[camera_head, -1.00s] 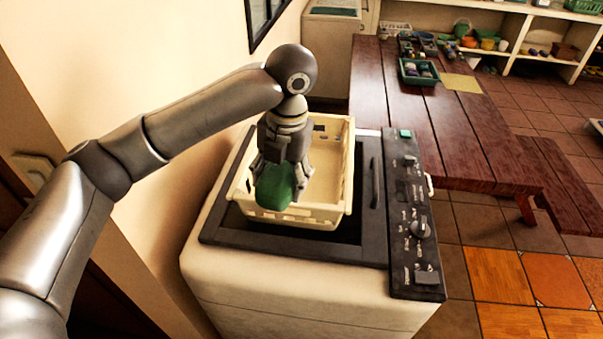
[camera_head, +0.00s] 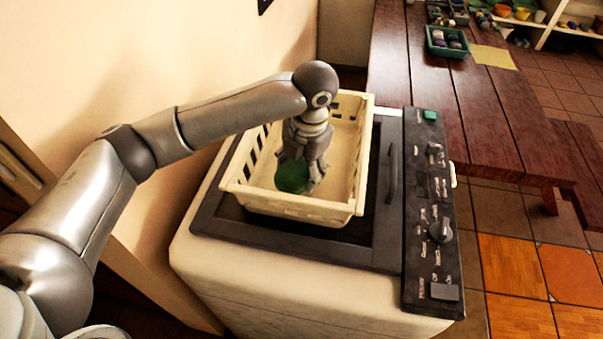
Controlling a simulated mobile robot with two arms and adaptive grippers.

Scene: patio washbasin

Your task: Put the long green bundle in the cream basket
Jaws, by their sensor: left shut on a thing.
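The cream basket (camera_head: 305,209) stands on the dark top of a washing machine. It has slotted side walls and an open top. My left gripper (camera_head: 303,178) reaches down inside the basket, near its front left part. It is shut on the green bundle (camera_head: 291,177), which shows as a rounded green end between and in front of the fingers. The bundle is within the basket walls; I cannot tell whether it touches the basket floor. The rest of the bundle is hidden by the gripper. My right gripper is not in view.
The washing machine (camera_head: 290,290) has a black control panel (camera_head: 430,215) on its right. A wooden table (camera_head: 450,105) behind it holds a green tray (camera_head: 447,43) of small items. A wall rises close on the left.

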